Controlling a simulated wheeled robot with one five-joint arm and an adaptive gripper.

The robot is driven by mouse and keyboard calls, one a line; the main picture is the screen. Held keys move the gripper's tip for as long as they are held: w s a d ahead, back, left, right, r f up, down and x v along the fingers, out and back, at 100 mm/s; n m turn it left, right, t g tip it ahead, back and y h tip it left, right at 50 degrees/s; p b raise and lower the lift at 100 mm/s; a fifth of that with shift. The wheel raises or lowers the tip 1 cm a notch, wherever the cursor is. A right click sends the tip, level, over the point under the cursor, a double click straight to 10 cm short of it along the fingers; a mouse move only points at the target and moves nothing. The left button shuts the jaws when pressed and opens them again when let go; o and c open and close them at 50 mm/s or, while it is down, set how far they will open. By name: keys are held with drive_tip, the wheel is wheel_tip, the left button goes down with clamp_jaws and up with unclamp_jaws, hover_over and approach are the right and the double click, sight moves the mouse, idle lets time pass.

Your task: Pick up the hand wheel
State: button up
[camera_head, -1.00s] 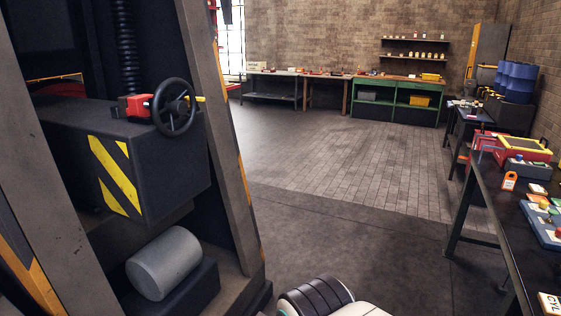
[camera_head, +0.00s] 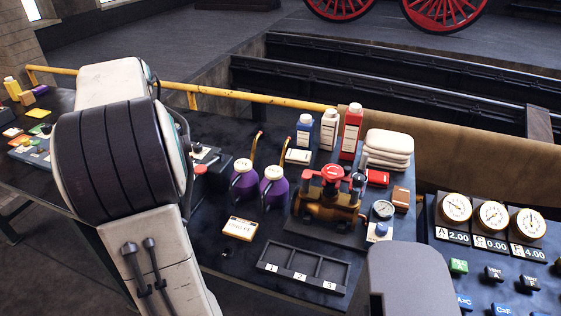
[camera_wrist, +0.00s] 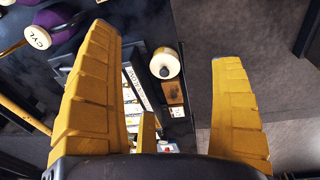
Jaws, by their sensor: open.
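A red hand wheel (camera_head: 333,172) sits on top of a brass valve (camera_head: 328,205) on the dark bench in the head view. The valve stands on a dark base plate. My gripper (camera_wrist: 164,45) shows in the wrist view with its two yellow fingers wide apart and nothing held. It points down over the bench edge, with a round cream-topped item (camera_wrist: 165,63) and a brown block (camera_wrist: 176,92) seen between the fingers. No hand wheel can be made out in the wrist view. In the head view my arm hides the gripper.
Two purple cans (camera_head: 244,183) stand left of the valve. A dark tray (camera_head: 303,268) with numbered compartments lies in front. Bottles (camera_head: 351,132) and folded white cloths (camera_head: 388,150) stand behind. Several gauges (camera_head: 492,216) are at right. A yellow rail (camera_head: 240,97) runs behind the bench.

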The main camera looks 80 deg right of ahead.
drive_tip(key=s+d+m+p, duration=0.1)
drive_tip(key=s+d+p, duration=0.1)
drive_tip(key=s+d, duration=0.75)
drive_tip(key=m+y+p, duration=0.1)
drive_tip(key=p, duration=0.2)
approach(334, 170)
drive_tip(key=shift+g, duration=0.4)
drive_tip(key=f, duration=0.2)
drive_tip(key=w+f, duration=0.1)
drive_tip(key=f, duration=0.2)
drive_tip(key=shift+w+f, duration=0.1)
drive_tip(key=shift+s+d+f+p, duration=0.15)
drive_tip(key=shift+f+p, duration=0.45)
drive_tip(key=shift+f, duration=2.4)
drive_tip(key=shift+c, duration=0.4)
drive_tip(key=c, duration=1.3)
drive_tip(key=shift+r, duration=0.25)
